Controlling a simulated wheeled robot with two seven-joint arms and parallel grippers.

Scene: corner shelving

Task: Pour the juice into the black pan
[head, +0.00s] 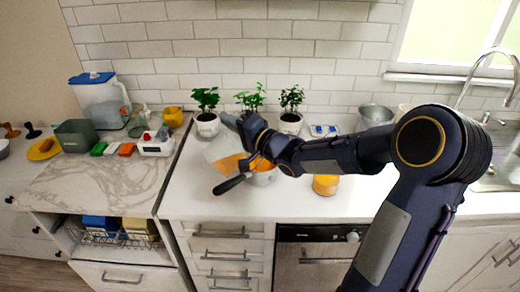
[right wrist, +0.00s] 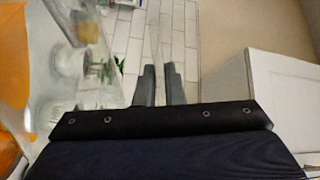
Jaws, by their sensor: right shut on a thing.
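My right gripper (head: 232,122) is shut on a clear pitcher (head: 216,147) over the white counter. The pitcher looks tilted, with orange juice (head: 228,163) in its lower part. In the right wrist view the two fingers (right wrist: 160,85) close on a thin clear part of it, and orange juice (right wrist: 12,50) shows at the left edge. The pan's black handle (head: 228,185) points left and toward me. The pale pan body (head: 262,179) is partly hidden by my gripper and the pitcher, and orange shows at its top. I cannot tell whether juice is flowing. My left gripper is out of view.
An orange-yellow container (head: 326,186) stands right of the pan, under my forearm. Potted plants (head: 207,124) line the back wall. A white scale or toaster-like item (head: 156,147) sits on the marble counter (head: 105,185) at left. The front counter strip (head: 200,207) is clear.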

